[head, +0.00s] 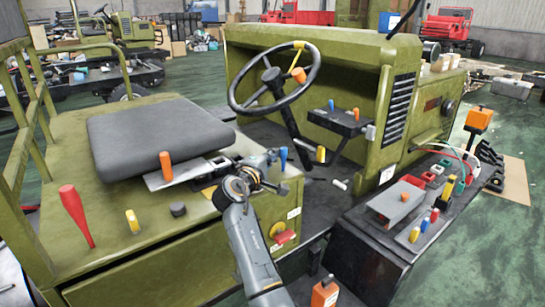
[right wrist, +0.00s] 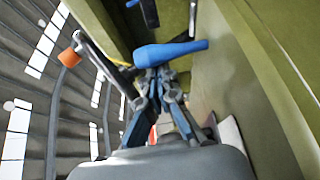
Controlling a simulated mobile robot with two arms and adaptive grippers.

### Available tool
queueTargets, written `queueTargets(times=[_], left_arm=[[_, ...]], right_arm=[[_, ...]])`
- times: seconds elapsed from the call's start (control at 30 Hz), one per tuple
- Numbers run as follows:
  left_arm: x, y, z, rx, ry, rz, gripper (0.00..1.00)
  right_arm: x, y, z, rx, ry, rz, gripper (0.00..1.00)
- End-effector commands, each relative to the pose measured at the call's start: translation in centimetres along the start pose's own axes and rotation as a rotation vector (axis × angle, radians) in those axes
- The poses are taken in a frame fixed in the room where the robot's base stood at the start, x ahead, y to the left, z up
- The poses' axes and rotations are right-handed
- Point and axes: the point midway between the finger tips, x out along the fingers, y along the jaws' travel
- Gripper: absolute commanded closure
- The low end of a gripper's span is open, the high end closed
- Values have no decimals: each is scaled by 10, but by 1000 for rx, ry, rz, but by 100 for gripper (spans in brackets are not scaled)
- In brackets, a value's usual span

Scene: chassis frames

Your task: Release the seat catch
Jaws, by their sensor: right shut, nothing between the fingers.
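The dark grey seat cushion (head: 155,135) sits on the green vehicle's base. An orange-handled lever (head: 166,166) stands at its front edge beside a flat metal plate (head: 178,176). My right gripper (head: 270,158) is at the plate's right end, shut and empty. A blue handle (head: 283,158) is right at its fingertips. In the right wrist view the blue handle (right wrist: 170,52) lies across the tips of my gripper (right wrist: 155,78); I cannot tell whether they touch. I cannot tell which handle is the seat catch. My left gripper is not in view.
A steering wheel (head: 275,78) and a small lever panel (head: 340,122) stand beyond my gripper. A red lever (head: 76,215) and yellow lever (head: 132,221) stand at left. A dark side console (head: 375,235) with several levers is at right. Green walling (right wrist: 235,75) is close beside the gripper.

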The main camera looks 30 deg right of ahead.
Motion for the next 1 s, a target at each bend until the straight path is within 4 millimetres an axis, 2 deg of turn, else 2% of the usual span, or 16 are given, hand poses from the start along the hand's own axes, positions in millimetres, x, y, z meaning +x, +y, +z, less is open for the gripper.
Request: queueTargets(times=[0.03,0.57,0.83,1.0], left_arm=[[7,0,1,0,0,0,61],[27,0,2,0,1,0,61],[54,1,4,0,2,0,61],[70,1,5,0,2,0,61]], right_arm=[[0,-4,1,12,0,8,100],[-2,-2,6,95,-2,53,100],[-5,-5,12,216,-2,120,100],[-8,-5,16,218,-2,118,100]])
